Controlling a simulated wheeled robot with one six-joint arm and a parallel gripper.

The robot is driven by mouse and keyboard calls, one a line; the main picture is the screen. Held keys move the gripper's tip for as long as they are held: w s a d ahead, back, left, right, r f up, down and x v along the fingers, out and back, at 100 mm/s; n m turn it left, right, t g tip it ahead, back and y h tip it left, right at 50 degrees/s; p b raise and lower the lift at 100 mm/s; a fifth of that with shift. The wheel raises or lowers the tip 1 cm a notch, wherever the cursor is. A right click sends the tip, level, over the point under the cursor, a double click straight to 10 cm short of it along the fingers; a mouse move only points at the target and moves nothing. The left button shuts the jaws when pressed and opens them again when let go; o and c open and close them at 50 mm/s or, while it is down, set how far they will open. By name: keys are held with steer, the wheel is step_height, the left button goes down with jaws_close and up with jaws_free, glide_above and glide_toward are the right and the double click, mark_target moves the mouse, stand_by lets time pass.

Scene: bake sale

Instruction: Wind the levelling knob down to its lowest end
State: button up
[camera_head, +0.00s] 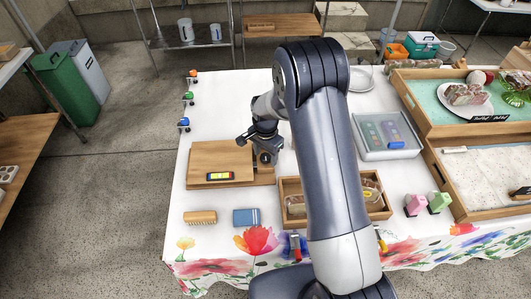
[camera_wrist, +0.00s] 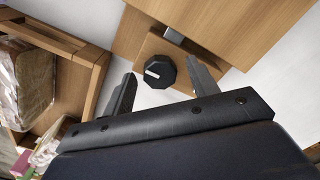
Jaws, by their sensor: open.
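The levelling knob (camera_wrist: 158,72) is black and many-sided with a short pale mark on its face. It sits on a small wooden block (camera_wrist: 158,47) at the edge of the wooden board (camera_wrist: 215,28). My gripper (camera_wrist: 161,68) is open, with one finger on each side of the knob and gaps between. In the head view my gripper (camera_head: 260,140) is over the right end of the board (camera_head: 208,157).
A brush (camera_head: 200,217) and a blue block (camera_head: 246,217) lie in front of the board. A wooden tray (camera_head: 289,186) with wrapped goods stands right of it, close to my gripper. A clear-lidded box (camera_head: 400,151) stands farther right. The cloth behind the board is mostly clear.

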steer(key=shift+c, duration=0.4)
steer(key=c, duration=0.9)
steer(key=shift+n, duration=0.3)
